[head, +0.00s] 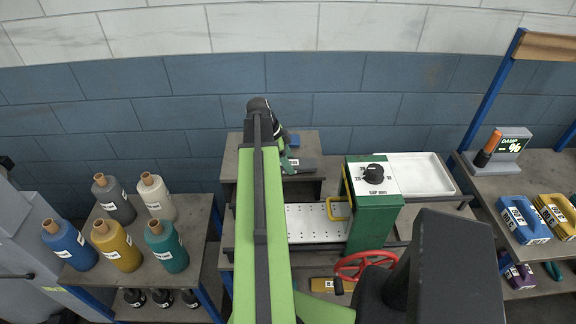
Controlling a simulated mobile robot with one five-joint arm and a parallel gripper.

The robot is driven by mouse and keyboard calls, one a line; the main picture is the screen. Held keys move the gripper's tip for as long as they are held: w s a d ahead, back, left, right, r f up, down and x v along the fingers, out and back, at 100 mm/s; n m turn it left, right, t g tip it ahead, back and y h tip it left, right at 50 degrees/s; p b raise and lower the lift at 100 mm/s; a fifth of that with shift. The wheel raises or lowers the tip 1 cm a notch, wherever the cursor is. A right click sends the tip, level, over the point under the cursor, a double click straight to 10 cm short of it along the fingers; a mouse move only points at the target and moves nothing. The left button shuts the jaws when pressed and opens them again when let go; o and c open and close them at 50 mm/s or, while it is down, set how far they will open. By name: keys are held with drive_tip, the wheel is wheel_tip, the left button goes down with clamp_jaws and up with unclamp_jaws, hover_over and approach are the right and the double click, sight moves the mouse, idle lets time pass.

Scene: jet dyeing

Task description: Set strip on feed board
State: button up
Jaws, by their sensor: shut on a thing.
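My arm reaches up the middle of the head view and bends down over the raised back shelf. My gripper (288,163) is small and partly covered by its own wrist. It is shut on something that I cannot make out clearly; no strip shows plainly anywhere. The white perforated feed board (312,224) lies lower and nearer, left of the green machine (372,222). The visible part of the board is bare. My arm covers its left side. A yellow handle (338,208) stands at its right end.
A dark grey flat piece (306,165) and a small blue object (295,141) are by the gripper. The green machine has a black dial (374,173) and red handwheel (364,268). A white tray (448,180) lies right. Several bottles stand on the left table (205,215).

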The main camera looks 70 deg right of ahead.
drive_tip(key=r+p, duration=0.2)
drive_tip(key=r, duration=0.1)
drive_tip(key=r+p, duration=0.1)
drive_tip(key=p, duration=0.1)
drive_tip(key=shift+s+d+r, duration=0.15)
drive_tip(key=shift+s+r, duration=0.2)
drive_tip(key=s+d+r+p, duration=0.4)
drive_tip(key=s+r+p, duration=0.1)
drive_tip(key=s, duration=0.5)
drive_tip(key=shift+d+r+p, duration=0.25)
drive_tip(key=shift+r+p, duration=0.05)
drive_tip(key=shift+r, duration=0.05)
